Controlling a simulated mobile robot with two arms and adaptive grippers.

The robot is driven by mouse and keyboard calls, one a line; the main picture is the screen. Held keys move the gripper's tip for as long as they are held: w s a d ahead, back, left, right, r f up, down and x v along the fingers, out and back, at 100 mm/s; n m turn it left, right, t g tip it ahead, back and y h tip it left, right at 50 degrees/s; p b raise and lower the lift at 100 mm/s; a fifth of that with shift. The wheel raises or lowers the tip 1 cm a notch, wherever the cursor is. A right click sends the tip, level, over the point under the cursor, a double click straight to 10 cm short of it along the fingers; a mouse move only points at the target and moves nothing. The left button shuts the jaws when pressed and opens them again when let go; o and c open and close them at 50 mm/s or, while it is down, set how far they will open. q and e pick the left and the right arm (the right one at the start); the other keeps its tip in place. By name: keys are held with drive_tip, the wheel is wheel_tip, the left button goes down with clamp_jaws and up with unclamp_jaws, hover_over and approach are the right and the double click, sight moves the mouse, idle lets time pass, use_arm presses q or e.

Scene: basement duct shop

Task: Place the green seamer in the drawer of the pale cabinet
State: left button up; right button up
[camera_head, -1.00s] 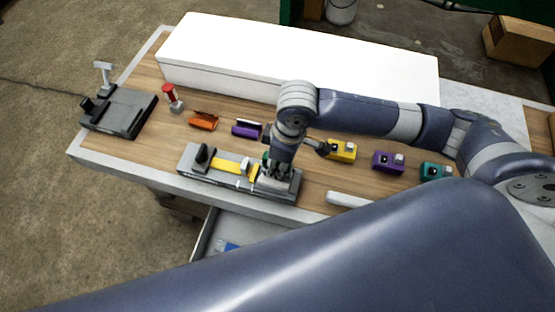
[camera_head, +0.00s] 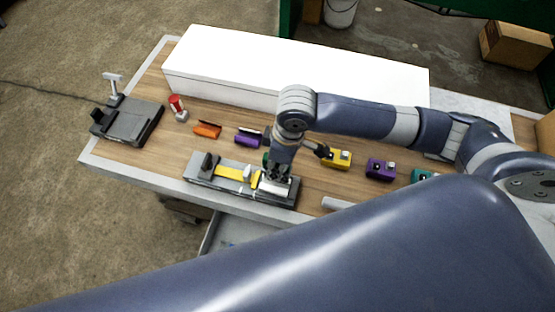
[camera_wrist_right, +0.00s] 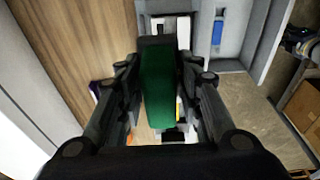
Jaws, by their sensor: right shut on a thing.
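My right gripper (camera_head: 277,174) is shut on the green seamer (camera_wrist_right: 170,85), which fills the space between its fingers in the right wrist view. In the head view only a sliver of green (camera_head: 266,160) shows beside the fingers, above the grey device with a yellow strip (camera_head: 205,172). An open pale grey drawer (camera_head: 213,236) juts out below the table's front edge. Its inside shows at the top of the right wrist view (camera_wrist_right: 238,45), with a blue item (camera_wrist_right: 218,32) in it. My arm hides much of the drawer in the head view. My left gripper is out of view.
On the wooden table (camera_head: 142,150) stand a long white box (camera_head: 300,70), a black device (camera_head: 130,122), a red-topped item (camera_head: 177,104) and orange (camera_head: 207,130), purple (camera_head: 380,169), yellow (camera_head: 337,158) and teal (camera_head: 420,175) pieces. A cardboard box (camera_head: 515,45) sits on the floor behind.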

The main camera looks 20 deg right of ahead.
drive_tip(key=shift+r, duration=0.4)
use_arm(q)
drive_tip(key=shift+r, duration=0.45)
use_arm(e)
drive_tip(key=shift+f, duration=0.15)
